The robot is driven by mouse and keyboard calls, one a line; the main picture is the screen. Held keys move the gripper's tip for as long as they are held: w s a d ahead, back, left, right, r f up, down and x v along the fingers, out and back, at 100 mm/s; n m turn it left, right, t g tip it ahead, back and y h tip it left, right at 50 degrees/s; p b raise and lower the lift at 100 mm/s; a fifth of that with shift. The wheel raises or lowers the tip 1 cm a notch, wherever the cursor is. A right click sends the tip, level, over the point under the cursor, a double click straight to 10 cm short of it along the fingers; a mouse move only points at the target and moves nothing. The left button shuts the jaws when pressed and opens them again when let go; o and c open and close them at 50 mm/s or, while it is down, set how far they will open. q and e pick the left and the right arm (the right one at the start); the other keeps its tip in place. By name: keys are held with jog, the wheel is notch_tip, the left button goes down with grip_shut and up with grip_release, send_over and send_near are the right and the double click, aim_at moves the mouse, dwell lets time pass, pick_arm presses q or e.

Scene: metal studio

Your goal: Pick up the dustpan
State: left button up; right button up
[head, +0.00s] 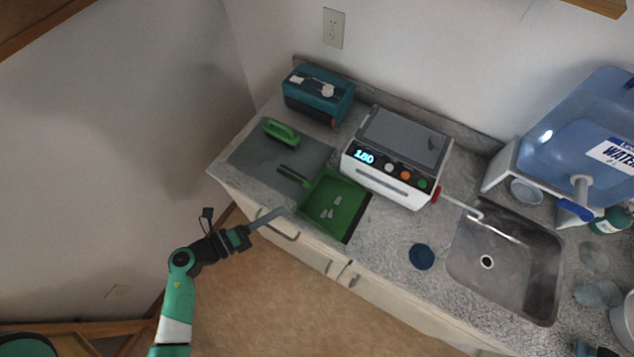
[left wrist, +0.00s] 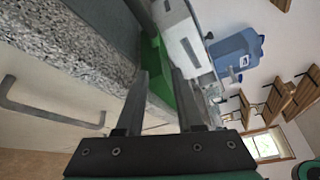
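The green dustpan (head: 349,199) lies on the granite counter in the head view, its handle (head: 292,177) pointing left over the edge of a grey mat. Several small pale pieces (head: 330,210) lie in its pan. My left gripper (head: 279,213) is in front of the counter's front edge, left of and nearer than the dustpan, and does not touch it. In the left wrist view its two fingers (left wrist: 162,83) stand apart with nothing held between them. Part of the green dustpan (left wrist: 152,52) shows beyond the fingers. My right gripper is not in view.
A green brush (head: 281,132) lies on the grey mat (head: 250,157). A white machine (head: 390,185) stands right behind the dustpan, and a teal box (head: 318,100) stands at the back. The sink (head: 515,275) and water jug (head: 575,130) are on the right. Drawer handles line the front.

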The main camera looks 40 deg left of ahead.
pick_arm(q)
jog(key=s+n+y, duration=0.1)
send_near(305, 187)
jog(key=w, duration=0.1)
jog(key=w+d+f, duration=0.1)
jog(key=w, duration=0.1)
jog(key=shift+w+d+f+b, duration=0.15)
jog(key=shift+w+f+b, duration=0.1)
jog(key=shift+b, duration=0.1)
jog(key=shift+a+r+b+x, duration=0.1)
jog(key=shift+r+b+x, duration=0.05)
jog(key=shift+x, duration=1.2)
jog(key=shift+a+r+b+x, duration=0.1)
jog(key=shift+r+b+x, duration=0.05)
jog(key=shift+x, duration=1.2)
grip_shut()
